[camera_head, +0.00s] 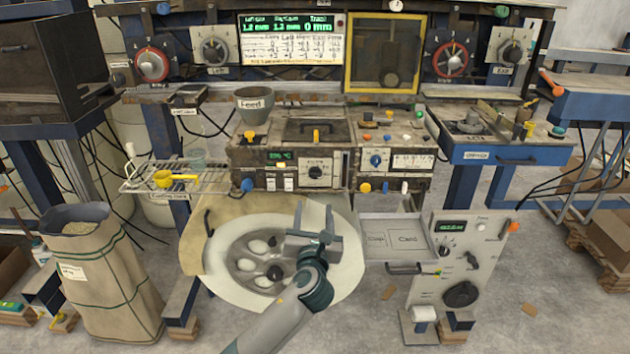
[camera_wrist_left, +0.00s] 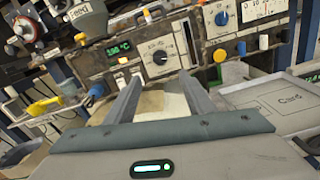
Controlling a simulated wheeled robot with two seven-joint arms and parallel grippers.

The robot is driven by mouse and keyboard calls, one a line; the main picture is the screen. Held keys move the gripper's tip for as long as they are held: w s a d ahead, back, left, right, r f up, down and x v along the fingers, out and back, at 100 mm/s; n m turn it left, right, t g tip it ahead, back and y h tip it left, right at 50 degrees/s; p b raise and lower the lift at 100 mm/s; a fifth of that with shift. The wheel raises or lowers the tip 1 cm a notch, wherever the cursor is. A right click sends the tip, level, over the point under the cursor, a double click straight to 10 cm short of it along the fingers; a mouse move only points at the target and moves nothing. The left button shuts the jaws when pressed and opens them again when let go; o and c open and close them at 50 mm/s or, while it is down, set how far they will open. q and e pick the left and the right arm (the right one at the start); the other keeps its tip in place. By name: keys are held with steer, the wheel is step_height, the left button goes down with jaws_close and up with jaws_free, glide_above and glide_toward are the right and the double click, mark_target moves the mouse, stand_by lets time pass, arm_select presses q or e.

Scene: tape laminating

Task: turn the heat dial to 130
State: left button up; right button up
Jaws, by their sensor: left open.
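The heat dial (camera_head: 316,171) is a dark round knob on a pale scale plate, on the front of the worn machine in the middle. It also shows in the left wrist view (camera_wrist_left: 159,57). A green temperature readout (camera_head: 280,156) sits to its left and ends in °C; I cannot read its number surely. My left gripper (camera_head: 313,216) is open and empty, below and in front of the dial, apart from it. In the left wrist view its two fingers (camera_wrist_left: 160,86) point toward the machine front just under the dial. My right gripper is not in view.
A blue knob (camera_head: 248,185) and an orange knob (camera_head: 365,187) flank the dial's panel. A round pale tray with several cups (camera_head: 225,245) lies below. A card drawer (camera_head: 405,225) stands out at right, and a wire rack with a yellow scoop (camera_head: 163,179) at left.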

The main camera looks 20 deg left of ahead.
mark_target(315, 177)
arm_select(q)
steer(key=x, duration=1.3)
steer(key=shift+w+f, duration=0.1)
steer(key=shift+w, duration=0.05)
steer(key=shift+w+a, duration=0.25)
steer(key=shift+w, duration=0.45)
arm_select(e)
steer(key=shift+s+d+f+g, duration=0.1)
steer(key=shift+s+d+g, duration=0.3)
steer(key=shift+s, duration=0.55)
arm_select(q)
steer(key=shift+c, duration=0.7)
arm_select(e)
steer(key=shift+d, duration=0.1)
arm_select(q)
steer(key=c, duration=0.9)
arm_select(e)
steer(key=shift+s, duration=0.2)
